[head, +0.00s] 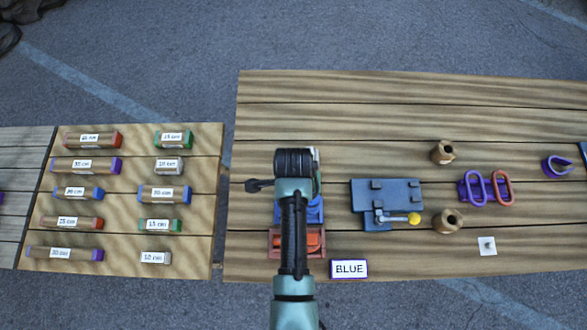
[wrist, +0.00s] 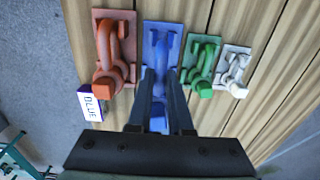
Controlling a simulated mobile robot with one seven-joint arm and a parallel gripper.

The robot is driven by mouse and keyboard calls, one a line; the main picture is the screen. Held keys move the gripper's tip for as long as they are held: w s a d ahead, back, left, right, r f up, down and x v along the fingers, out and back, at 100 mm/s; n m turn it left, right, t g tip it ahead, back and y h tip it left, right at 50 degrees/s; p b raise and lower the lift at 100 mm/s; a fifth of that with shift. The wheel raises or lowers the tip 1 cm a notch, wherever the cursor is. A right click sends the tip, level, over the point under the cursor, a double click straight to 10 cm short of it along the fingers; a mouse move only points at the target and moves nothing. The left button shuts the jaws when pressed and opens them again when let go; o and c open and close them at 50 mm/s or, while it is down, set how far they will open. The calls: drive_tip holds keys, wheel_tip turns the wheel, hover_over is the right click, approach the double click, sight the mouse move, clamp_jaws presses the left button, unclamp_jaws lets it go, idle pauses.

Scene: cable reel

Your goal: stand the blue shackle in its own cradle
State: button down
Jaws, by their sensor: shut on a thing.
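My gripper (wrist: 161,82) is shut on the blue shackle (wrist: 158,116), whose blue body shows between the two fingers in the wrist view. It is at the blue cradle (wrist: 161,30), a blue plate in a row with the others. Shackle and cradle share one colour and the fingers cover much of them, so I cannot tell whether the shackle rests in the cradle or hangs just above it. In the head view my arm hides most of this, and only parts of the blue cradle (head: 315,212) show. The BLUE sign (head: 349,268) stands near the table's front edge.
An orange shackle in a red cradle (wrist: 113,50) is on one side; green (wrist: 202,60) and white (wrist: 233,68) ones are on the other. Right of my arm are a blue-grey lever plate (head: 385,195), brown nuts (head: 442,151) and linked purple and orange shackles (head: 502,187).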

drive_tip(key=shift+w+f+b, duration=0.2)
drive_tip(key=shift+f+b, duration=0.3)
drive_tip(key=shift+f, duration=0.2)
wheel_tip(320, 180, down, 4)
drive_tip(key=b, duration=0.4)
drive_tip(key=shift+f+b, duration=0.1)
drive_tip(key=shift+b, duration=0.25)
drive_tip(key=shift+f, duration=0.35)
drive_tip(key=c, duration=0.8)
unclamp_jaws()
drive_tip(key=shift+o, duration=0.2)
drive_tip(key=shift+s+f, duration=0.1)
wheel_tip(320, 180, up, 13)
drive_tip(key=shift+r+b, duration=0.1)
drive_tip(key=shift+b, duration=0.3)
